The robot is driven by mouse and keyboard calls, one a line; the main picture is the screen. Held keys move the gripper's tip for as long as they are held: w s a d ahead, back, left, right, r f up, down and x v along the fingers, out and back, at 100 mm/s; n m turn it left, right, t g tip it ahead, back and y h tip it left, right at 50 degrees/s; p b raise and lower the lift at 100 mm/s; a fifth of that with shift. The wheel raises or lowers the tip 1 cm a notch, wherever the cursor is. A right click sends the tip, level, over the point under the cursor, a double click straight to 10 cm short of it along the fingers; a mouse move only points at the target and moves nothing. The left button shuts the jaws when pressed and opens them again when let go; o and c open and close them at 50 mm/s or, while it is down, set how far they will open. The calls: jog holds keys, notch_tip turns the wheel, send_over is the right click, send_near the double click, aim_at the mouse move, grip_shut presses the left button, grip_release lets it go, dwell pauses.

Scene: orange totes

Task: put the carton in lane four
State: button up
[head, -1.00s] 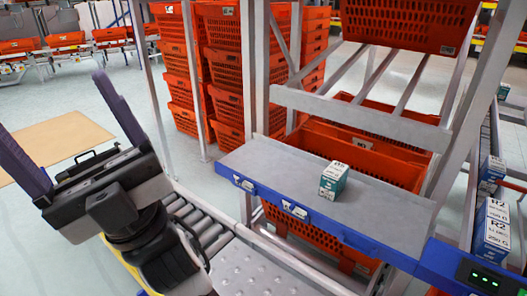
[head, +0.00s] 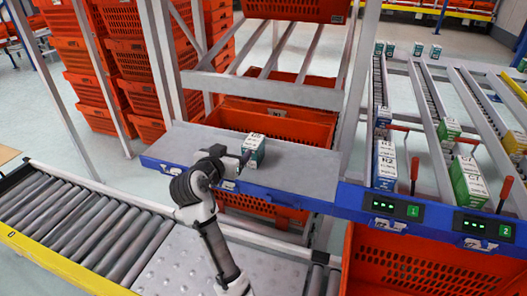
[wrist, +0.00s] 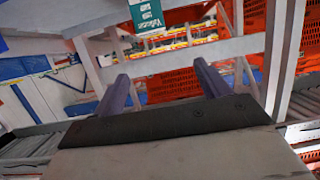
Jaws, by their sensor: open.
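The carton (head: 254,150), a small white and teal box, stands upright on the grey shelf (head: 305,172) with the blue front edge. It also shows at the top of the wrist view (wrist: 147,16), beyond the fingertips. My gripper (head: 243,158) is at the carton's left side in the head view; I cannot tell whether a finger touches it. In the wrist view my gripper (wrist: 160,72) has its two fingers wide apart with nothing between them. Lane four cannot be made out; only the lane displays marked 1 (head: 397,208) and 2 (head: 487,229) are readable.
Sloped lanes at the right hold blue-white cartons (head: 384,165) and green-white cartons (head: 468,180), with red levers (head: 415,170) between. Orange totes (head: 275,122) stand behind the shelf. Frame posts (head: 163,60) flank it. A roller conveyor (head: 80,225) runs at lower left.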

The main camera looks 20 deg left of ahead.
jog(key=p, duration=0.1)
send_near(252, 142)
jog(key=w, duration=0.3)
jog(key=shift+h, duration=0.3)
jog(key=shift+f+p+x, duration=0.2)
jog(key=shift+p+x, duration=0.35)
jog(key=shift+x, duration=0.9)
jog(key=shift+f+p+x, duration=0.2)
jog(key=shift+p+x, duration=0.3)
jog(key=shift+x, duration=1)
jog(key=shift+s, duration=0.15)
jog(key=c, duration=1.3)
